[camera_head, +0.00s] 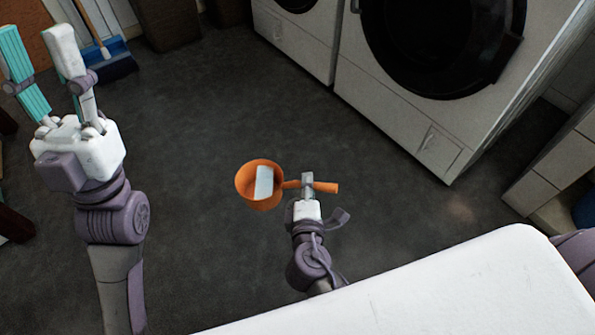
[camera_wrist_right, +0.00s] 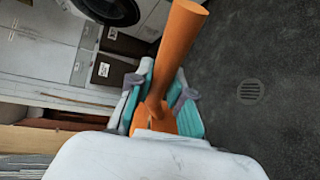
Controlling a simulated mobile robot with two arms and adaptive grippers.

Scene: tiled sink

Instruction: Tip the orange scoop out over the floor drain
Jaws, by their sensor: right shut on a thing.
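The orange scoop (camera_head: 246,195) is held out over the dark floor in the head view, its mouth facing up toward the camera. A pale, flat-sided piece (camera_head: 263,182) shows inside it. My right gripper (camera_head: 307,184) is shut on the scoop's handle. In the right wrist view the handle (camera_wrist_right: 178,50) stands between the teal finger pads of this gripper (camera_wrist_right: 160,107), and the bowl is mostly hidden. The round floor drain (camera_wrist_right: 250,92) lies to the right there; I cannot make it out in the head view. My left gripper (camera_head: 37,48) is open and empty, fingers apart.
White front-loading machines (camera_head: 400,110) stand at the back. A white surface (camera_head: 430,295) fills the lower right. The floor (camera_head: 200,130) between the arms is clear.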

